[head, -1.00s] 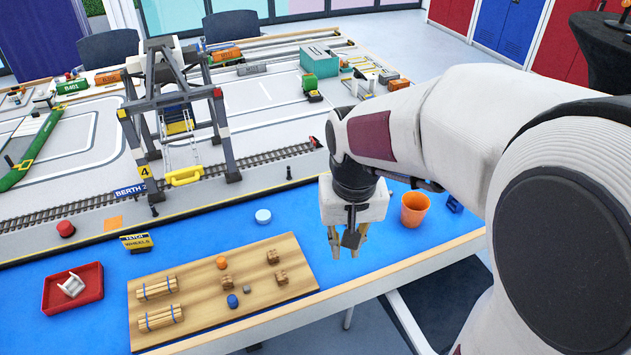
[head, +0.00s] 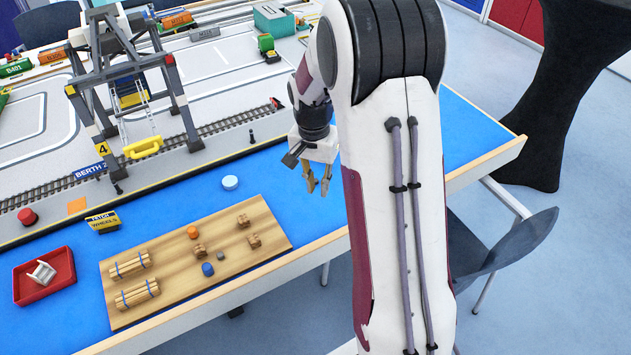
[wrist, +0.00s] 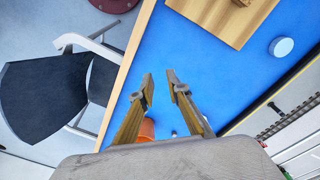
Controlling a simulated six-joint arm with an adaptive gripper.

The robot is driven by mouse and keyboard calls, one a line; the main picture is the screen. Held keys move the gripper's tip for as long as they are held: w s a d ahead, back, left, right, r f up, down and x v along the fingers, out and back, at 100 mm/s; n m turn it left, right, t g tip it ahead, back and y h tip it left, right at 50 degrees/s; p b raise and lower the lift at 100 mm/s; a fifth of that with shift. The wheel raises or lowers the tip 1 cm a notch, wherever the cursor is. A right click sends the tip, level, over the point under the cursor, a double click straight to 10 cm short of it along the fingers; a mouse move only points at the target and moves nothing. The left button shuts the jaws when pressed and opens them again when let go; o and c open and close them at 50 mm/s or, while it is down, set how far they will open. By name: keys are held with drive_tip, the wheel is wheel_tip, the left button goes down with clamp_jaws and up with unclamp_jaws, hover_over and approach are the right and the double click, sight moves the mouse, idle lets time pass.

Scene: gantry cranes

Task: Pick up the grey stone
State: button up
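The grey stone (head: 220,256) is a small grey lump on the wooden board (head: 180,290), just right of a blue round piece (head: 208,269). My gripper (head: 319,190) is open and empty, above the blue mat to the right of the board. It also shows in the wrist view (wrist: 160,80), with a gap between the fingertips over bare blue mat. That view shows only a corner of the board (wrist: 215,20), without the stone.
The board also holds an orange piece (head: 193,232), brown blocks (head: 254,241) and bundled sticks (head: 131,265). A red tray (head: 62,268) with a white item is at left. A model crane (head: 130,80) stands behind. An orange cup (wrist: 147,129) is partly hidden by a finger.

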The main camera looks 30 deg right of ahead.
drive_tip(key=w+d+f+m, duration=0.2)
drive_tip(key=w+f, duration=0.1)
drive_tip(key=w+d+f+m, duration=0.1)
drive_tip(key=w+f, duration=0.1)
drive_tip(key=shift+w+d+f+m, duration=0.15)
drive_tip(key=shift+d+m, duration=0.1)
drive_tip(key=shift+m, duration=0.15)
drive_tip(key=shift+w+d+r+m+t+h, duration=0.15)
drive_tip(key=shift+w+d+r+m+t, duration=0.15)
drive_tip(key=shift+w+m, duration=0.6)
drive_tip(key=shift+w+d+r+m+t+h, duration=0.1)
drive_tip(key=shift+w+d+r+m+t, duration=0.15)
drive_tip(key=shift+w+m, duration=0.65)
drive_tip(key=shift+w+d+r+m+t+h, duration=0.15)
drive_tip(key=shift+w+d+r+m+t, duration=0.15)
drive_tip(key=shift+w+m, duration=0.6)
drive_tip(key=shift+s+f, duration=0.1)
drive_tip(key=shift+d+f, duration=0.2)
drive_tip(key=shift+f, duration=1.1)
drive_tip(key=shift+f, duration=0.15)
drive_tip(key=shift+w+d+f, duration=0.1)
drive_tip(key=shift+w+f, duration=0.1)
drive_tip(key=shift+f, duration=0.6)
drive_tip(key=shift+w+d+f, duration=0.1)
drive_tip(key=shift+w+f, duration=0.1)
drive_tip(key=shift+f, duration=0.6)
drive_tip(key=shift+w+f, duration=0.2)
drive_tip(key=shift+f, duration=0.6)
